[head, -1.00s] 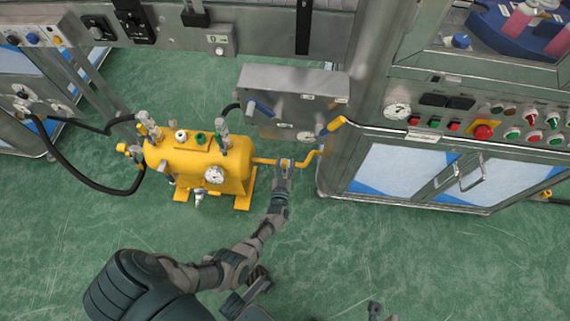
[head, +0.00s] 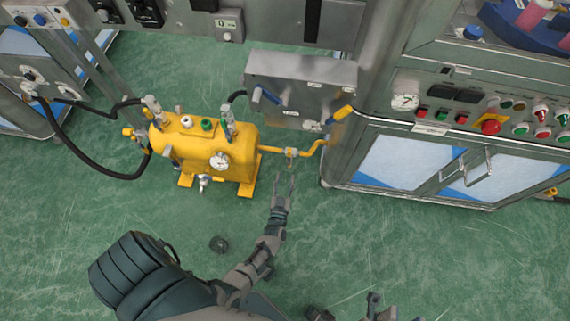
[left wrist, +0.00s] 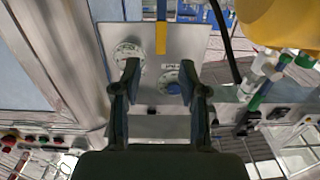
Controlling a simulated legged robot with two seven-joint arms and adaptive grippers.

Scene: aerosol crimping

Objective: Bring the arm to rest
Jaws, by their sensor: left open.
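My left gripper (head: 284,187) is open and empty above the green floor, just below the yellow pipe (head: 270,150) and its small valve (head: 291,153). It is apart from both. In the left wrist view its two fingers (left wrist: 160,82) are spread, with nothing between them, in front of a grey panel (left wrist: 150,45). A dark grey part at the bottom edge of the head view (head: 375,305) looks like my right gripper; its jaws cannot be made out.
A yellow tank (head: 190,155) with a gauge stands left of my left gripper. A metal control box (head: 300,75) is behind it. A steel cabinet (head: 400,165) with buttons stands at right. The green floor (head: 450,260) at lower right is clear.

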